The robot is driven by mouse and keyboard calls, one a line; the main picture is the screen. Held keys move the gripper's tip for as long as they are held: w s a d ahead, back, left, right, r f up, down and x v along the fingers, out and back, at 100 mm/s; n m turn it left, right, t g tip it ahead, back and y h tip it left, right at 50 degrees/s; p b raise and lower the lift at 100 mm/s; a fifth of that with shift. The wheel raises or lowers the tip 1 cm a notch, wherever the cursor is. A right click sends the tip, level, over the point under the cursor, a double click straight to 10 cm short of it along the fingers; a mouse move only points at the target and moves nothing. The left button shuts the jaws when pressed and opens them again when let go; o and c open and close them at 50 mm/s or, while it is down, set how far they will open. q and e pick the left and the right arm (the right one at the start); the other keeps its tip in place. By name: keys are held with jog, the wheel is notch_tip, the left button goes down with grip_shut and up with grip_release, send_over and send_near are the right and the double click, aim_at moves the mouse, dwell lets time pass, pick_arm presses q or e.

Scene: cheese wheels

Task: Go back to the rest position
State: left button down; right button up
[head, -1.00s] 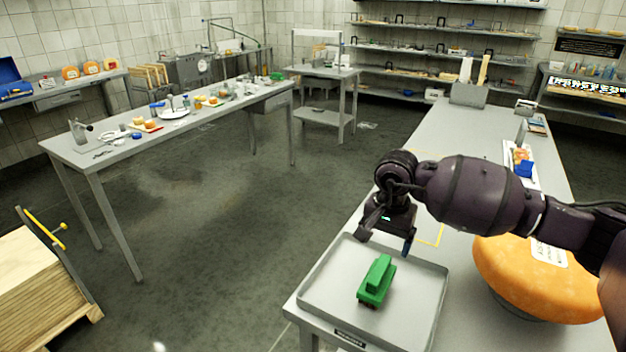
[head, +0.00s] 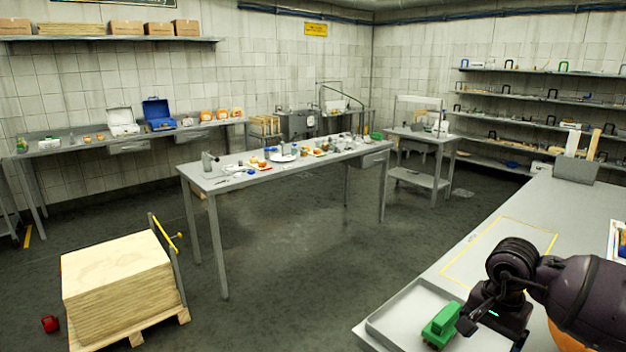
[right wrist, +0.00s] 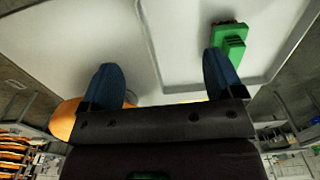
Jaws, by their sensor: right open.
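My right gripper (head: 480,322) is at the lower right of the head view, over the right-hand table, close to a green block-shaped object (head: 441,325) in a grey tray (head: 392,318). In the right wrist view its two blue fingertips (right wrist: 163,85) are wide apart with nothing between them. The green object (right wrist: 229,45) lies beyond the right-hand finger, in the tray (right wrist: 283,40). My left gripper is not in view.
An orange cheese wheel (right wrist: 66,118) is partly hidden beside the left finger; a sliver shows behind my arm in the head view. A long grey table (head: 215,180) with small items stands mid-room. A wood stack (head: 115,270) is at lower left. Open floor lies between.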

jog(key=s+a+f+m+t+y, duration=0.1)
jog(key=s+a+m+t+y, duration=0.25)
jog(key=a+m+y, duration=0.6)
jog(key=s+a+f+m+t+y, duration=0.15)
jog(key=s+a+m+y, duration=0.25)
jog(key=a+m+y, duration=0.5)
jog(key=s+d+f+m+t+h, duration=0.1)
jog(key=d+f+m+t+h, duration=0.2)
jog(key=m, duration=0.8)
jog(key=s+d+f+m+t+h, duration=0.2)
jog(key=d+f+m+t+h, duration=0.2)
jog(key=m+h, duration=0.4)
jog(key=s+d+f+m+t+h, duration=0.1)
jog(key=d+f+m+t+h, duration=0.2)
jog(key=m, duration=1.2)
notch_tip(320, 180, down, 2)
jog(key=shift+s+d+f+m+t+h, duration=0.1)
jog(key=shift+s+d+m+t+h, duration=0.25)
jog(key=shift+d+h, duration=0.7)
jog(key=s+f+m+g+h, duration=0.1)
jog(key=s+f+m, duration=0.1)
jog(key=s+d+f+m+g, duration=0.1)
jog(key=s+f+m, duration=0.2)
jog(key=s+d+f+m+g+h, duration=0.1)
jog(key=s+f+m+g, duration=0.1)
jog(key=shift+s+f+m+h, duration=0.15)
jog(key=shift+s+m+h, duration=0.15)
jog(key=shift+m, duration=0.1)
jog(key=shift+c, duration=0.3)
